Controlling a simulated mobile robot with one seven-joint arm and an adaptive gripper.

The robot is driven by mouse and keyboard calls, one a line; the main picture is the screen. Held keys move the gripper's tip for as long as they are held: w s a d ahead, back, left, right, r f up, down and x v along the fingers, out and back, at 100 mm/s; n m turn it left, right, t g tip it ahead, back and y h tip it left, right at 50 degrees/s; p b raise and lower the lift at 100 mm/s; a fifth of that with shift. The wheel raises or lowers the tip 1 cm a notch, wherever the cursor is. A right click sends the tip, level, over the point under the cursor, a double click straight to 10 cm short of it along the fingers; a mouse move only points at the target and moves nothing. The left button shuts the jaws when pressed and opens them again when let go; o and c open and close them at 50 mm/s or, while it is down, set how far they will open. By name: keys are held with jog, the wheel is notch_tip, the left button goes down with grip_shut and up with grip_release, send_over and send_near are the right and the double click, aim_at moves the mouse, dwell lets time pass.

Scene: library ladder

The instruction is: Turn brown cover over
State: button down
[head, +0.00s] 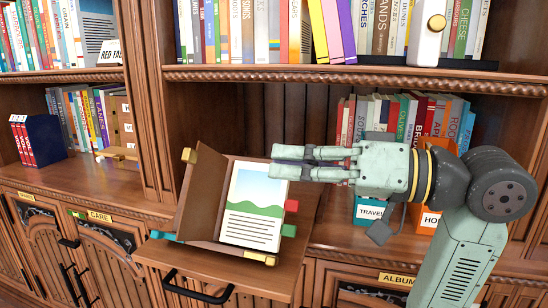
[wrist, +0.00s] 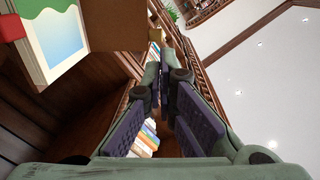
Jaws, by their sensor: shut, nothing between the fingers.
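The brown cover (head: 202,188) belongs to an open book on a pull-out wooden shelf. It stands tilted up at the book's left side, and its brown panel also shows in the wrist view (wrist: 115,25). The page (head: 252,205) with a green hill and text lines faces out at the right, and part of it shows in the wrist view (wrist: 58,40). My gripper (head: 274,161) is shut and empty. Its fingertips point left in front of the page's upper right corner in the head view. I cannot tell whether they touch the book.
Colored tabs, including a red one (head: 291,205), stick out around the book. The pull-out shelf (head: 190,265) has a black handle (head: 198,288). A row of books (head: 405,115) and a teal Travel box (head: 368,210) stand at the right. A bookshelf board (head: 370,78) crosses above.

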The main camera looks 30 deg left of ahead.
aim_at(192, 154)
jog(key=a, duration=0.4)
jog(key=s+a+p, duration=0.1)
jog(key=a, duration=0.3)
jog(key=s+a+p, duration=0.1)
jog(key=a, duration=0.3)
jog(key=shift+s+f, duration=0.15)
jog(key=shift+s, duration=0.05)
jog(key=shift+a, duration=0.15)
